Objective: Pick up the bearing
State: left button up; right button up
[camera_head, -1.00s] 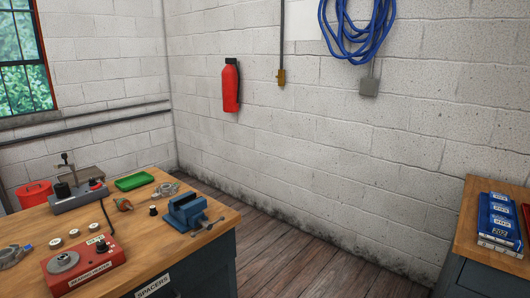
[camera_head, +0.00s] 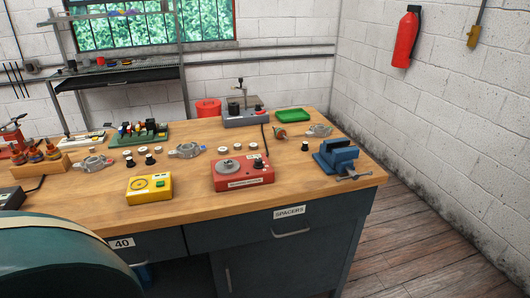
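Small pale ring-shaped parts that look like bearings lie on the wooden workbench (camera_head: 205,213). Three stand in a row behind the red box: a left one (camera_head: 223,149), a middle one (camera_head: 237,147) and a right one (camera_head: 253,148). Two more pale rings (camera_head: 127,152) (camera_head: 143,151) lie further left, by small black cylinders (camera_head: 150,160). They are too small to tell which is the bearing. Neither of my grippers is in view.
A red box with a round plate (camera_head: 243,178) and a yellow box (camera_head: 149,188) stand near the bench's front. A blue vise (camera_head: 336,158) is at the right corner. Grey housings (camera_head: 186,150) lie between. A large dark teal rounded shape (camera_head: 65,258) covers the lower left.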

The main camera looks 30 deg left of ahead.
aim_at(227, 164)
jog(key=j+u, duration=0.1)
jog(key=u, duration=0.3)
jog(key=i+u, duration=0.1)
jog(key=u, duration=0.25)
jog(key=i+u, duration=0.1)
jog(key=u, duration=0.3)
